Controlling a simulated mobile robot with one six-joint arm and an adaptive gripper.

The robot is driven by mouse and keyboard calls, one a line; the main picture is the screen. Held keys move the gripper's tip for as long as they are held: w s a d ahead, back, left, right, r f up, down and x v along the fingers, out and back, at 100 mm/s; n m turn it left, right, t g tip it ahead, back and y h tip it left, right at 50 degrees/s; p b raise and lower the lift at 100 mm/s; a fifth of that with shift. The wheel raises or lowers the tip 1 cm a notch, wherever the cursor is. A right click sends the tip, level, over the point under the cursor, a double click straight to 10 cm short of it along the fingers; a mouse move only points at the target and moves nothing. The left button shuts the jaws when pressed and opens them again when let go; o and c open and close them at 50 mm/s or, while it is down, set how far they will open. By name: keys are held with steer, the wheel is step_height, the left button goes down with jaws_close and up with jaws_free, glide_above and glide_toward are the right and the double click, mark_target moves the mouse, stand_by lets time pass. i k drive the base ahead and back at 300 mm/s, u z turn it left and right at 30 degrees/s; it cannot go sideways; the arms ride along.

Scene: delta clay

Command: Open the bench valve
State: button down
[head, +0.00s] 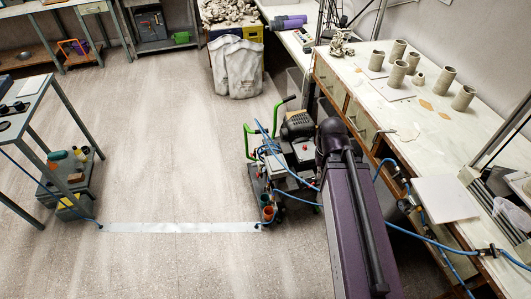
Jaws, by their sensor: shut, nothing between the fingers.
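A blue hose runs along the bench (445,95) at the right. A small dark fitting, which looks like the valve (489,252), sits on this hose at the lower right. Its handle is too small to read as open or closed. More dark fittings (406,204) hang on the hose at the bench's front edge. My purple arm stands in the lower middle, left of the bench, and hides part of the bench front. My gripper is not in view.
A compressor cart (290,150) with a green handle stands left of my arm. White tape (180,227) crosses the floor to its left. Clay cylinders (398,72) and a white board (446,198) lie on the bench. The floor at the left middle is clear.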

mark_target(492, 250)
steer(key=u, duration=0.2)
steer(key=k, duration=0.55)
steer(key=z, duration=1.55)
steer(key=k, duration=0.7)
steer(key=z, duration=0.1)
